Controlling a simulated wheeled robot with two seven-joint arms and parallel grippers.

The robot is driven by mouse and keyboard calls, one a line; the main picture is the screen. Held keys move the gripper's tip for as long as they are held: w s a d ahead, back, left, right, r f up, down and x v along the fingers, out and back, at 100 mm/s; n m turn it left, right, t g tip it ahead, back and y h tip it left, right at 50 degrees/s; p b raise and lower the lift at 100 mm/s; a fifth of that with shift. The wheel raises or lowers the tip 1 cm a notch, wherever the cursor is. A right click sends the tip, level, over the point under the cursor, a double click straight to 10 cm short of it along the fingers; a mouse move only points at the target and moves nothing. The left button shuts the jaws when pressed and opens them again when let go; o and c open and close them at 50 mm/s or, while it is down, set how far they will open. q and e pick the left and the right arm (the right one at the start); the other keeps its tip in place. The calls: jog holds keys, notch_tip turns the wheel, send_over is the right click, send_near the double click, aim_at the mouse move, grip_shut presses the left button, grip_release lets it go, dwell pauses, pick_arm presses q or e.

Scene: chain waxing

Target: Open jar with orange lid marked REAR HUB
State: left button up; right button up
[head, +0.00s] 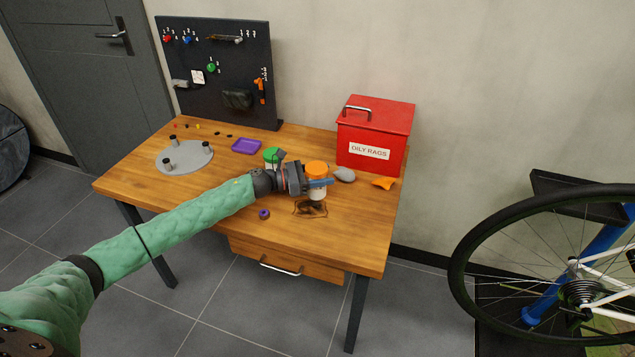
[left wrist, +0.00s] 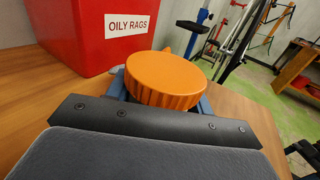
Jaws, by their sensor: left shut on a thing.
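The jar with the orange lid (head: 316,168) stands upright on the wooden table, and its pale body (head: 317,193) shows below the lid. The lid is on the jar; it also shows large in the left wrist view (left wrist: 166,78). My left gripper (head: 318,184) reaches in from the left and is shut on the jar, its blue fingers on either side just below the lid. The REAR HUB marking cannot be read in these views. A jar with a green lid (head: 272,154) stands behind my left wrist. My right gripper is not in view.
A red OILY RAGS box (head: 372,135) stands just behind the jar. A grey rounded thing (head: 345,174) and an orange piece (head: 384,183) lie to the right. A dark cloth (head: 310,208) and small purple ring (head: 264,214) lie in front. The table's right front is clear.

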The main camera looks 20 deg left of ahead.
aim_at(322, 167)
pick_arm(q)
jog(key=shift+r, duration=0.55)
notch_tip(322, 167, up, 3)
jog(key=shift+f+b, duration=0.1)
jog(key=shift+b, duration=0.35)
jog(key=s+d+r, duration=0.6)
jog(key=d+r, duration=0.1)
jog(key=d, duration=0.2)
jog(key=shift+s+d, duration=0.3)
jog(key=shift+d, duration=0.05)
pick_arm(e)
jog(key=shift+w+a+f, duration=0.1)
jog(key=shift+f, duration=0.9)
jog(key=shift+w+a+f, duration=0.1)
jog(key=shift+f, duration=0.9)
pick_arm(q)
jog(key=o, duration=0.5)
jog(key=c, duration=0.9)
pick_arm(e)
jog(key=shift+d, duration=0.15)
